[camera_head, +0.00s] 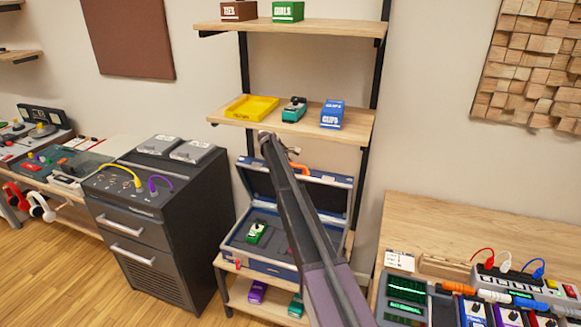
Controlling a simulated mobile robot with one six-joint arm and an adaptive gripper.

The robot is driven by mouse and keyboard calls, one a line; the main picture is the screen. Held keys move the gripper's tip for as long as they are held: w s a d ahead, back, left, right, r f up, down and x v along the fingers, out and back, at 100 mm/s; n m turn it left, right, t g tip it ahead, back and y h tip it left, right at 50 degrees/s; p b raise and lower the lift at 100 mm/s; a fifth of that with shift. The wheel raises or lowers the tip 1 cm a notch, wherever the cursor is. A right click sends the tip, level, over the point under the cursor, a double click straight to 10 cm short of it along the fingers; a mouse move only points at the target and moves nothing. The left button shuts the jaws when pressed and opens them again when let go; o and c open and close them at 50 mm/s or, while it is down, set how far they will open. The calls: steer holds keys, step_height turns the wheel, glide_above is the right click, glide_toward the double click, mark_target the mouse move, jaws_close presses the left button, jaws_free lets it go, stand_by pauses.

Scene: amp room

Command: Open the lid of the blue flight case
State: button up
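The blue flight case (262,264) sits on a low wooden shelf. Its lid (335,181) is raised and leans back, with the dark inside showing. A green pedal (256,232) lies in the case's dark interior. My arm crosses in front of the case from the lower right and hides part of the lid and the case's right side.
Above the case, a shelf (226,117) holds a yellow tray (251,107), a teal pedal (294,110) and a blue box (332,115). A dark drawer cabinet (150,235) stands to the left. A wooden desk (470,225) with pedals stands to the right. Pedals lie on the shelf below.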

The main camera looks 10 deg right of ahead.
steer(key=o, duration=0.4)
steer(key=shift+s+d, duration=0.15)
steer(key=shift+d, duration=0.05)
steer(key=shift+c, duration=0.2)
steer(key=shift+a, duration=0.1)
steer(key=shift+r, duration=0.15)
